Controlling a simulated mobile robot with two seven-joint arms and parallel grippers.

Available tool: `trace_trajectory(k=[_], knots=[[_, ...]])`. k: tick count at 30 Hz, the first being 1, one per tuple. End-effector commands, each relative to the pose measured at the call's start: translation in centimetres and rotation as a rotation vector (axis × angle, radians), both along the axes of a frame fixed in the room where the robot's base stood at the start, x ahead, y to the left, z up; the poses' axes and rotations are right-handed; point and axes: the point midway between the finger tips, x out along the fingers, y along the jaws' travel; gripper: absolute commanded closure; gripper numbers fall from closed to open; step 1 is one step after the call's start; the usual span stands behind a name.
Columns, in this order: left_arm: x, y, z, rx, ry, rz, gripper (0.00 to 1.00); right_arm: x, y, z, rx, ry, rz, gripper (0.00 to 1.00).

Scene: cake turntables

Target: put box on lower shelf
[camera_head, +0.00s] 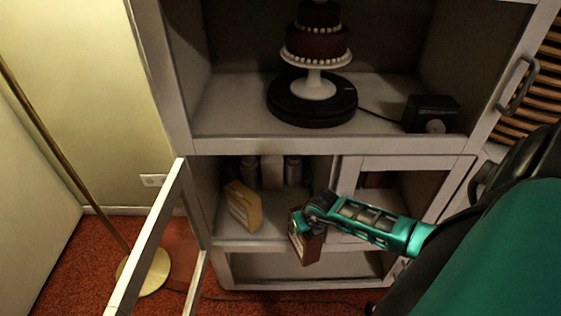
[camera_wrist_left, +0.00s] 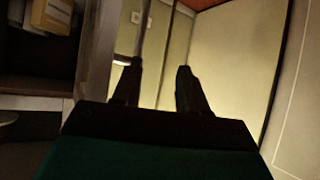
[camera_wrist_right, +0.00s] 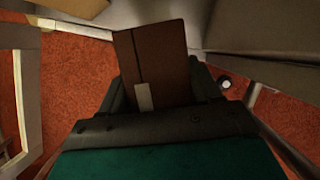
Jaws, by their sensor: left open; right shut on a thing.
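A brown box (camera_head: 306,248) is held in my right gripper (camera_head: 299,218) in front of the cabinet's lower shelf (camera_head: 250,237). It also shows in the right wrist view as a brown box (camera_wrist_right: 155,62) with a pale label, tilted between the two fingers. From the head view I cannot tell whether the box touches the shelf edge. A yellowish box (camera_head: 243,206) stands on the lower shelf to the left. My left gripper (camera_wrist_left: 160,85) is open and empty, facing a pale wall; it is outside the head view.
A cake on a turntable (camera_head: 312,110) and a small black box (camera_head: 431,113) are on the upper shelf. Jars (camera_head: 292,170) stand at the lower shelf's back. An open door frame (camera_head: 147,237) juts out left, near a floor lamp (camera_head: 147,268).

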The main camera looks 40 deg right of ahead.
Motion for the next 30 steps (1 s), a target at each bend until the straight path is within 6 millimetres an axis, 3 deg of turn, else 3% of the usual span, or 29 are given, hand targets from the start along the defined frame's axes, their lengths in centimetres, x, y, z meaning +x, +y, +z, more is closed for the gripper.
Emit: trace_trajectory(k=[3, 9, 19, 26, 30], knots=[[0.1, -0.3, -0.8, -0.004, 0.000, -0.006, 0.57, 3.1, -0.9, -0.2, 0.000, -0.005, -0.002, 1.00], [0.7, -0.6, -0.9, -0.010, -0.014, -0.011, 0.57, 7.1, -2.1, -0.1, 0.002, -0.003, -0.001, 1.00], [0.7, -0.5, -1.9, -0.009, -0.013, -0.012, 0.57, 9.7, -3.0, -0.1, 0.002, -0.003, 0.001, 1.00], [0.4, -0.5, -3.8, -0.009, -0.004, -0.011, 0.57, 12.8, -4.0, -0.1, 0.002, -0.002, 0.001, 1.00], [0.2, -0.5, -4.3, -0.009, -0.001, -0.010, 0.57, 12.5, -3.8, -1.5, 0.003, 0.001, 0.002, 1.00]])
